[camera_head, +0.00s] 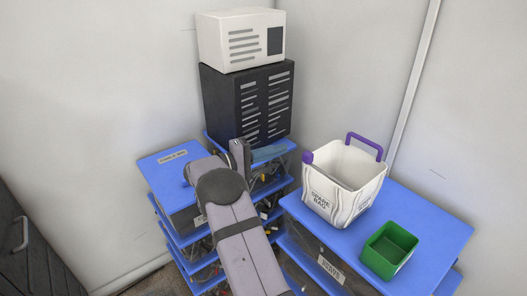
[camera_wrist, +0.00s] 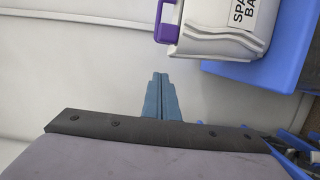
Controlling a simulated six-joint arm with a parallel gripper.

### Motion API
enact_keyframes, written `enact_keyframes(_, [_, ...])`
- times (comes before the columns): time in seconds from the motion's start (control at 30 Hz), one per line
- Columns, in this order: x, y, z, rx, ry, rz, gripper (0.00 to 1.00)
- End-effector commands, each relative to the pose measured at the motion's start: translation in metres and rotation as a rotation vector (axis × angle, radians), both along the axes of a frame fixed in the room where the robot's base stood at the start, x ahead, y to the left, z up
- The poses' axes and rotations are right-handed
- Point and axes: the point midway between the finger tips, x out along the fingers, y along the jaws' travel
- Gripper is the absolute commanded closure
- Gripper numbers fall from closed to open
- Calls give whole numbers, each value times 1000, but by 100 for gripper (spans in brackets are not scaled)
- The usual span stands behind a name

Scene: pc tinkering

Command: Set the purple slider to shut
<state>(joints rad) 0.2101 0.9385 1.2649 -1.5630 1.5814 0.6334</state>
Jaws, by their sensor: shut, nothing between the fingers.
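A white bag (camera_head: 342,184) labelled as a spare bag stands with an open top on the blue surface at right. A small purple piece (camera_head: 308,157), likely the slider, sits at the left end of its top rim, by a grey strip. A purple loop handle (camera_head: 365,146) rises at its back right. The wrist view shows the bag (camera_wrist: 222,38) sideways, with a purple loop (camera_wrist: 165,25) at its top; I cannot tell whether that is slider or handle. My gripper (camera_head: 284,149) is shut and empty, left of the bag and apart from it. Its blue fingertips (camera_wrist: 160,78) point towards the bag.
A green open box (camera_head: 389,249) stands right of the bag on the blue-topped drawers (camera_head: 430,222). A black slotted case (camera_head: 247,103) with a white unit (camera_head: 241,40) on top stands behind my gripper. Another blue drawer unit (camera_head: 168,172) stands at left. Pale walls enclose the corner.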

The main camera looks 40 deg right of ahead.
Motion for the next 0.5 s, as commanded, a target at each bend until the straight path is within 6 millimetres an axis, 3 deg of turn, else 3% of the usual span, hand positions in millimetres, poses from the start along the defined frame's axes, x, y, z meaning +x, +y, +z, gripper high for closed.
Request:
enact_keyframes(0.1, [-6,-24,2,0,2,-4,100])
enact_keyframes(0.5, [-39,-22,1,0,2,1,100])
